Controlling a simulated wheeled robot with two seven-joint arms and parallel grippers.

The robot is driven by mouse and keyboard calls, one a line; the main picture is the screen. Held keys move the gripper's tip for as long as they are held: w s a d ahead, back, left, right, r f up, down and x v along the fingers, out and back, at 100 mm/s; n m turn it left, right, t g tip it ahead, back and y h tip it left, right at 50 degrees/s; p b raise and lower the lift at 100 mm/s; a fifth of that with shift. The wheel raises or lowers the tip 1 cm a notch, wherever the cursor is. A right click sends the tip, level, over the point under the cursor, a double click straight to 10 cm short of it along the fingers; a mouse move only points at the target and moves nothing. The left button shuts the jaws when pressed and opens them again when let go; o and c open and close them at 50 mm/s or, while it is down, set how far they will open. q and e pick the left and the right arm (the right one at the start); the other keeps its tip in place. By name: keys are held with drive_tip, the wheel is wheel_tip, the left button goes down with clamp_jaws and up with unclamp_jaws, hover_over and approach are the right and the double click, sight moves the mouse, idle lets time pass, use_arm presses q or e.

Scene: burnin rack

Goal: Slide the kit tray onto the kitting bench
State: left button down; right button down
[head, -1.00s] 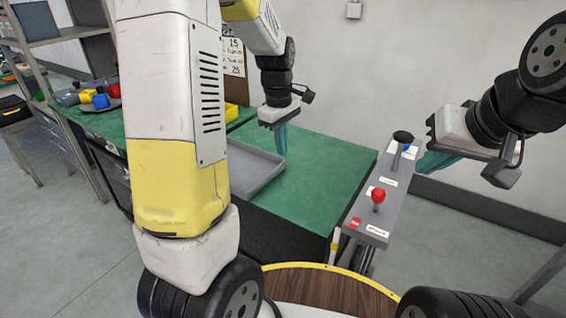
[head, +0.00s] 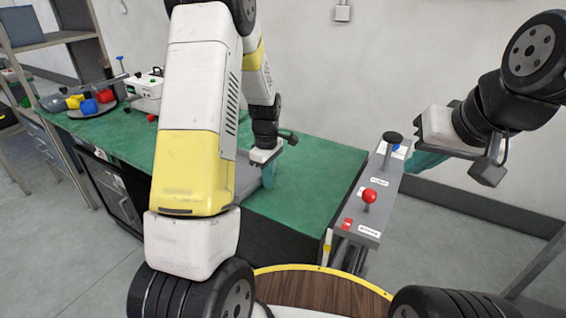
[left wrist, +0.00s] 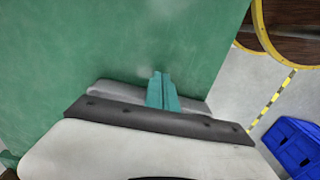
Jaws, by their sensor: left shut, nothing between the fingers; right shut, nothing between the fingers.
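The grey kit tray (head: 246,179) lies on the green top of a bench (head: 310,185). Most of it is hidden behind my left arm, with only a part of its right side showing in the head view. My left gripper (head: 268,177) is shut and empty, its teal fingers pointing down beside the tray's visible right side. Whether they touch the tray cannot be told. In the left wrist view the shut fingers (left wrist: 161,92) are over the green top. My right gripper (head: 427,160) is shut and empty, off to the right beyond the control box.
A grey control box (head: 362,215) with red and black knobs stands at the bench's right end. A plate of coloured parts (head: 92,110) and a white device (head: 146,92) sit at the bench's far left. A blue crate (left wrist: 296,146) is on the floor. Bare green top lies right of the tray.

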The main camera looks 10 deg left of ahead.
use_arm(q)
drive_tip(key=shift+w+a, duration=0.3)
drive_tip(key=shift+a, duration=0.45)
